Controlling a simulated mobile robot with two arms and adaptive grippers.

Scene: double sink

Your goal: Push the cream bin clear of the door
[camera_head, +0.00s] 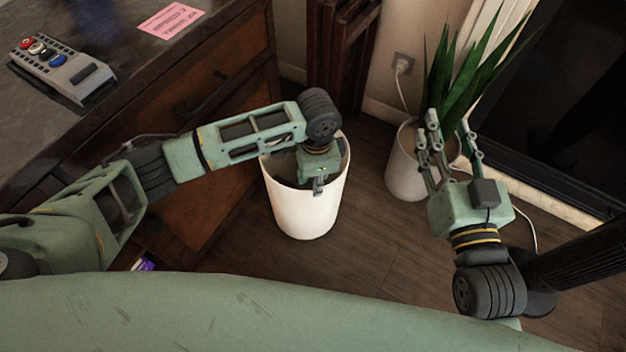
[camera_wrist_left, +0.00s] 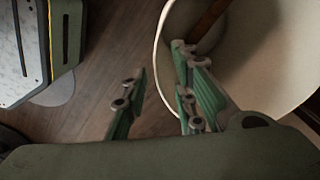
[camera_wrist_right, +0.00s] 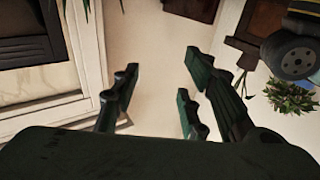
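The cream bin (camera_head: 303,212) stands upright on the wood floor, close to the dark wooden cabinet front with a lower door (camera_head: 205,208). My left gripper (camera_head: 318,186) points down at the bin's rim, its fingers partly hidden in the head view. In the left wrist view, the left gripper (camera_wrist_left: 160,88) has its fingers apart, with the bin's rim (camera_wrist_left: 158,50) running between them; I cannot tell whether they touch it. My right gripper (camera_head: 449,130) is raised right of the bin, in front of the plant. It is open and empty, as the right wrist view shows (camera_wrist_right: 158,85).
A potted plant (camera_head: 405,172) stands right of the bin, with a white cable (camera_head: 402,92) from a wall socket behind. Dark wooden slats (camera_head: 340,50) stand behind the bin. The counter holds a button panel (camera_head: 62,68) and a pink note (camera_head: 171,20). Floor in front of the bin (camera_head: 345,265) is clear.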

